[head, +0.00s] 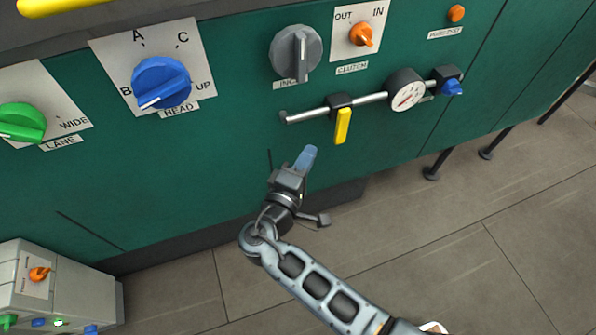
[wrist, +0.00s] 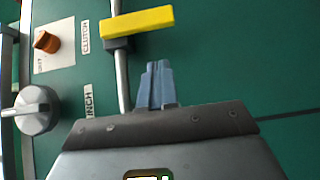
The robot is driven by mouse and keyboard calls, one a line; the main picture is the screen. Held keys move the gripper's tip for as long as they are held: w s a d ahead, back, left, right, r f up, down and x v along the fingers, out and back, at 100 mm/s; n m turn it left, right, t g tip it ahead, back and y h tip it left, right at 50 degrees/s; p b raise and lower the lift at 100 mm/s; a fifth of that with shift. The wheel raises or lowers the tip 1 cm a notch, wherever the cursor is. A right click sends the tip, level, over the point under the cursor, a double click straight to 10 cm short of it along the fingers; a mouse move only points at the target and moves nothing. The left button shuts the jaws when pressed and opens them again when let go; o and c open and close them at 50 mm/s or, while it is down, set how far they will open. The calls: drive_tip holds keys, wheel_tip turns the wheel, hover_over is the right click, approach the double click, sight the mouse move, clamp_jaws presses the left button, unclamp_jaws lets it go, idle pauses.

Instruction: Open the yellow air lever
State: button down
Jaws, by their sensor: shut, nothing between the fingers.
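The yellow air lever (head: 342,126) hangs down from a black valve body (head: 340,103) on a grey pipe (head: 371,98) across the green panel. In the wrist view the lever (wrist: 137,21) lies across the picture, at an angle to the pipe (wrist: 122,80). My gripper (head: 307,155) is below and left of the lever in the head view, apart from it. Its blue fingers are together with nothing between them; they also show in the wrist view (wrist: 158,84), short of the lever.
A pressure gauge (head: 405,90) and a small blue knob (head: 452,88) sit right of the lever. A grey knob (head: 296,53), an orange clutch knob (head: 361,34) and a blue head knob (head: 161,83) are above or left. The panel below the pipe is bare.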

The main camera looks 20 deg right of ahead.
sight(342, 127)
drive_tip(key=shift+w+d+p, duration=0.1)
drive_tip(key=shift+w+d, duration=0.1)
drive_tip(key=shift+d, duration=0.65)
drive_tip(key=shift+w+d+p, duration=0.15)
drive_tip(key=shift+d, duration=0.75)
drive_tip(key=shift+w+d+p, duration=0.1)
drive_tip(key=shift+w+d, duration=0.1)
drive_tip(key=shift+d, duration=0.65)
drive_tip(key=shift+d+f+b, duration=0.2)
drive_tip(key=shift+b, duration=0.75)
